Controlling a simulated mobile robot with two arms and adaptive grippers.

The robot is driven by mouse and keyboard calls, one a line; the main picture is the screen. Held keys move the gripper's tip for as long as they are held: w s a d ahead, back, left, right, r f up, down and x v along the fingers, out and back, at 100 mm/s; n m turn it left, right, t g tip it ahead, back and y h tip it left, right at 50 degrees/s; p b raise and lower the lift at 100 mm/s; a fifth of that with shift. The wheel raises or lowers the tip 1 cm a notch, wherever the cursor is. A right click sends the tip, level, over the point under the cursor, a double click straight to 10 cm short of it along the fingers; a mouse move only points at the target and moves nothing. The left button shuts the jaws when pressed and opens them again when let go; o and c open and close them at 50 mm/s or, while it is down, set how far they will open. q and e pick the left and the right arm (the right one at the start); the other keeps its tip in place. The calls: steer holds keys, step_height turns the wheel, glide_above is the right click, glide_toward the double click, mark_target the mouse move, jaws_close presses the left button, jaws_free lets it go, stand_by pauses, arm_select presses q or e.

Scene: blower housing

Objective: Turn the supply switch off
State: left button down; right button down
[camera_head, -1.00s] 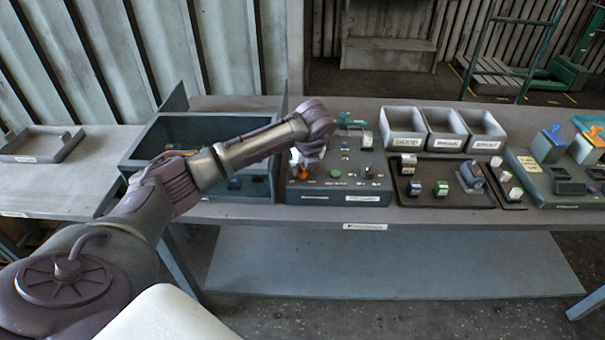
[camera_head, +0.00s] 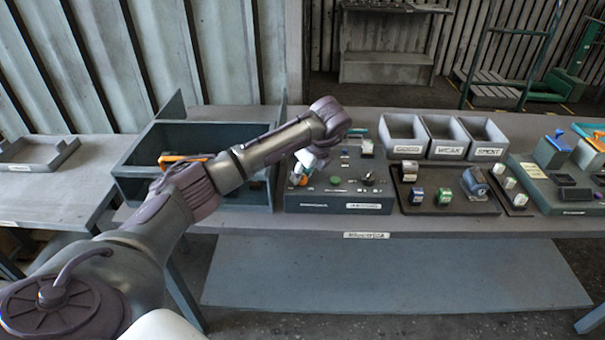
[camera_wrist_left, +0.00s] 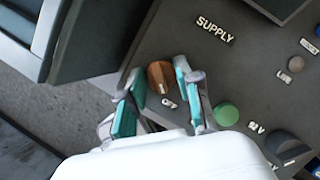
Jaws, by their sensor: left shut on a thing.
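The supply switch is an orange knob (camera_wrist_left: 160,76) on a dark grey control panel (camera_head: 338,208), beside a white SUPPLY label (camera_wrist_left: 215,30) in the left wrist view. Its pale mark points toward a small label (camera_wrist_left: 168,103), too small to read surely. My left gripper (camera_wrist_left: 157,72) is shut on the knob, with a teal-padded finger on each side. In the head view, the gripper (camera_head: 303,168) is over the panel's left part and covers some of the knob. My right gripper is not in view.
A green button (camera_wrist_left: 226,114) and a dark knob (camera_wrist_left: 288,148) are close to the gripper. An open grey box (camera_head: 135,190) stands left of the panel. A board with small blocks (camera_head: 420,205) and labelled bins (camera_head: 404,150) are to the right.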

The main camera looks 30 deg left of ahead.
arm_select(q)
steer(key=shift+r, duration=0.1)
steer(key=c, duration=0.8)
jaws_free()
steer(key=v, duration=1.2)
